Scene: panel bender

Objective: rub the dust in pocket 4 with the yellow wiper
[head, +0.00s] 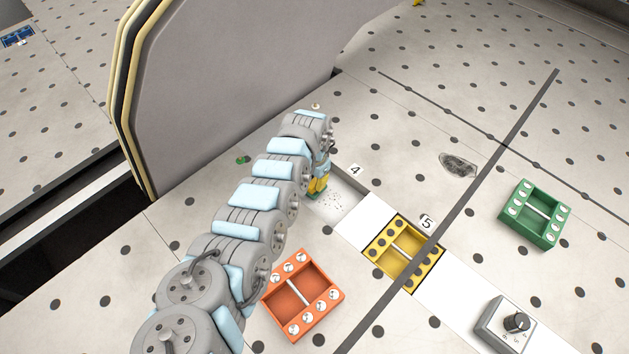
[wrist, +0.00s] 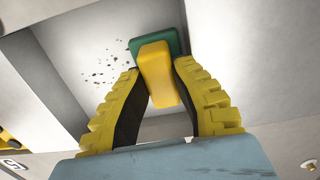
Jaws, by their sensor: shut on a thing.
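The yellow wiper (wrist: 157,76) has a yellow handle and a green pad (wrist: 174,38). My gripper (wrist: 157,74) is shut on its handle, with one yellow ribbed finger on each side. Pocket 4 (head: 349,183) is a pale recess beside the label 4, and dark dust specks (head: 334,201) lie on its floor. In the wrist view the dust (wrist: 104,64) is left of the wiper and the pad is over the pocket floor. In the head view my gripper (head: 318,183) is at the pocket's left end, partly hidden by my arm. Whether the pad touches the floor I cannot tell.
A yellow divided tray (head: 411,262) fills the pocket by label 5. An orange tray (head: 330,310) lies near my arm, and a green tray (head: 528,238) is at the right. A knob box (head: 504,325) stands at the lower right. A large grey panel (head: 240,85) rises behind my arm.

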